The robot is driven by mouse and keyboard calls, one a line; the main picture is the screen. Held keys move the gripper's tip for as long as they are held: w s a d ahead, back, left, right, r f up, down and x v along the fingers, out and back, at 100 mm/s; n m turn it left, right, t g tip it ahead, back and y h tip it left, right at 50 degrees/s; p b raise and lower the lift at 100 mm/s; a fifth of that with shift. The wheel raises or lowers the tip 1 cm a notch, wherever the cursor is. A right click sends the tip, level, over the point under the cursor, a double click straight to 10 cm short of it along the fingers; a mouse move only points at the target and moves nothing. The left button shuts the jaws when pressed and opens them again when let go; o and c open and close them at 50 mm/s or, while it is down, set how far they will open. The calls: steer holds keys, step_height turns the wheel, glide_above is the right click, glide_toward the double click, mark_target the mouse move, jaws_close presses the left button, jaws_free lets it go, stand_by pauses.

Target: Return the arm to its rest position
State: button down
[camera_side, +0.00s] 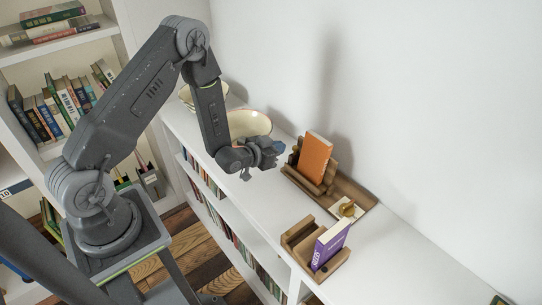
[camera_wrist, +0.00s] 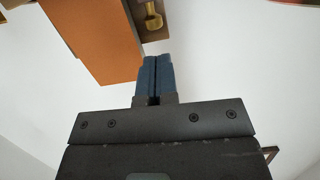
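My gripper (camera_side: 274,152) hangs over the white shelf top (camera_side: 262,190), to the left of an orange book (camera_side: 314,158), in the side view. In the wrist view its two blue fingertips (camera_wrist: 155,62) are together with nothing seen between them. The orange book (camera_wrist: 97,38) fills the upper left of the wrist view, just beyond the fingertips. In the side view the book stands in a wooden holder (camera_side: 352,190), apart from my gripper as far as I can tell.
A purple book (camera_side: 331,243) stands in a nearer wooden holder (camera_side: 297,238). A brass object (camera_side: 347,208) sits by the farther holder and shows in the wrist view (camera_wrist: 151,18). A cream bowl (camera_side: 250,124) stands behind my gripper. Bookshelves (camera_side: 62,60) stand at left; the wall is at right.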

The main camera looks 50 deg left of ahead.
steer(key=s+d+r+g, duration=0.2)
steer(key=s+r, duration=0.1)
steer(key=r, duration=0.7)
steer(key=s+d+r+g, duration=0.2)
steer(key=s+r, duration=0.1)
steer(key=r, duration=0.7)
steer(key=s+d+r+g, duration=0.2)
steer(key=s+r, duration=0.2)
steer(key=s, duration=0.6)
steer(key=s+d+r+g, duration=0.2)
steer(key=s+r+g, duration=0.1)
steer(key=s, duration=0.8)
steer(key=shift+s+d+r, duration=0.15)
steer(key=shift+s+r, duration=0.05)
steer(key=shift+r, duration=0.2)
